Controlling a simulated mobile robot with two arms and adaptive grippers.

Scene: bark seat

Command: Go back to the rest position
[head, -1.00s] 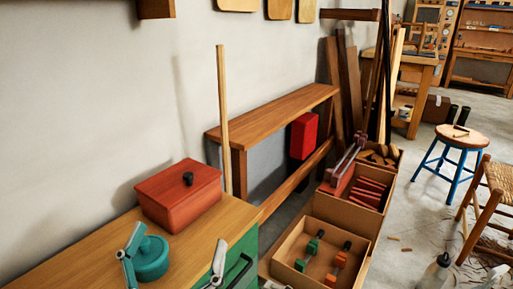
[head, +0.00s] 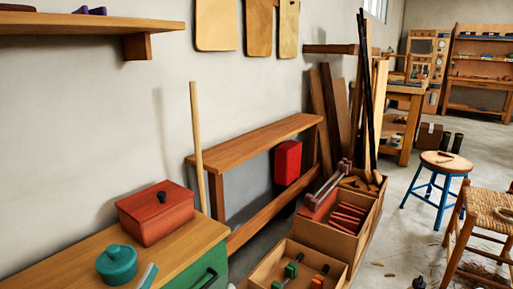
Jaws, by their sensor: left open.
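My left gripper (head: 148,276) shows only as a pale fingertip at the bottom edge of the head view, lower left. It is just right of a round teal lidded pot (head: 116,266) and holds nothing that I can see; the rest of it is out of frame. The pot stands upright on a wooden-topped green cabinet (head: 207,262), apart from the fingertip as far as I can tell. My right gripper is not in view.
A red box with a dark knob (head: 156,213) stands behind the pot. A low wooden bench (head: 255,140) runs along the wall. Cardboard boxes (head: 335,240) hold tools and wood. A blue-legged stool (head: 445,163) and a woven chair (head: 490,208) stand right, with open floor between.

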